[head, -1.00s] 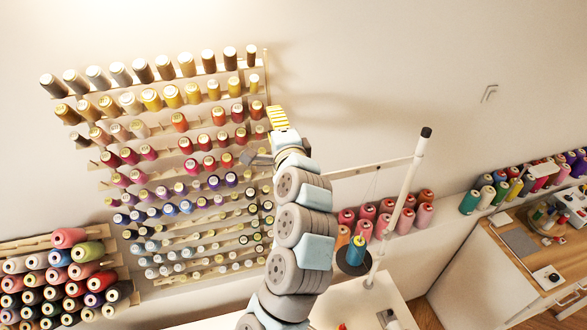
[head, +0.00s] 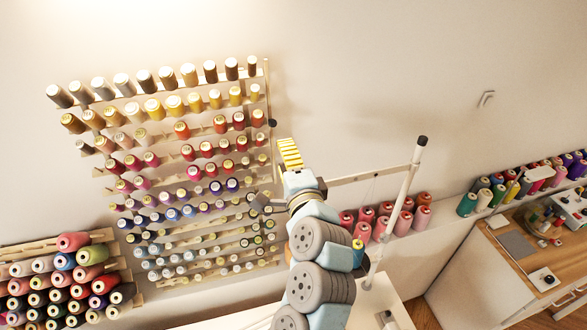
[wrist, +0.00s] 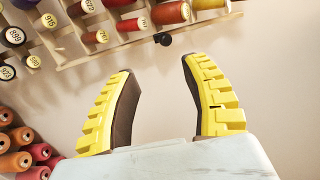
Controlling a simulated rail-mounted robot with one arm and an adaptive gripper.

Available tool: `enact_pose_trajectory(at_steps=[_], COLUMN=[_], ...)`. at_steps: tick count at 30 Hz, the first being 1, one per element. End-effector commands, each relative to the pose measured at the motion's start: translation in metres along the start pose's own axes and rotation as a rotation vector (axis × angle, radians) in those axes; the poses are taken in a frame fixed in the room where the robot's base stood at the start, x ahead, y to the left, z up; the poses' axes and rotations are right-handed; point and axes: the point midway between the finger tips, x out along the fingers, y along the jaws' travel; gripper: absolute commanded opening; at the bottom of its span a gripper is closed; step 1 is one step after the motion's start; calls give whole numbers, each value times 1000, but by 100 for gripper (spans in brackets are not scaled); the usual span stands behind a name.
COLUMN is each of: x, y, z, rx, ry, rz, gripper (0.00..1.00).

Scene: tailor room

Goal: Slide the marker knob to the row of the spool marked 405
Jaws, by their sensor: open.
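The marker knob (head: 272,123) is a small dark knob at the right edge of the thread rack, level with an upper row of red and orange spools. It also shows in the wrist view as a black knob (wrist: 163,39) beyond and between my fingertips, apart from them. My gripper (head: 289,147) has yellow fingers and stands just right of and below the knob in the head view. In the wrist view my gripper (wrist: 158,66) is open with nothing between its fingers. No spool label reading 405 is legible in either view.
The wall rack (head: 266,85) holds many rows of spools left of my gripper. Thread cones (head: 75,242) fill a lower rack at left. A white stand pole (head: 416,165) rises at right, near pink cones (head: 407,204). The wall right of the rack is mostly bare.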

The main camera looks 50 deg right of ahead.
Motion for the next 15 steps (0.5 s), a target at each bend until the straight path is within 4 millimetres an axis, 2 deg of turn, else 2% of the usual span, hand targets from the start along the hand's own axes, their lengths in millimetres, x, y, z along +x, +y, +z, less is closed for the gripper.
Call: enact_pose_trajectory(at_steps=[15], x=[-12], y=[-4], z=[0], rx=[-4], ry=[-3], rz=[5], gripper=[47])
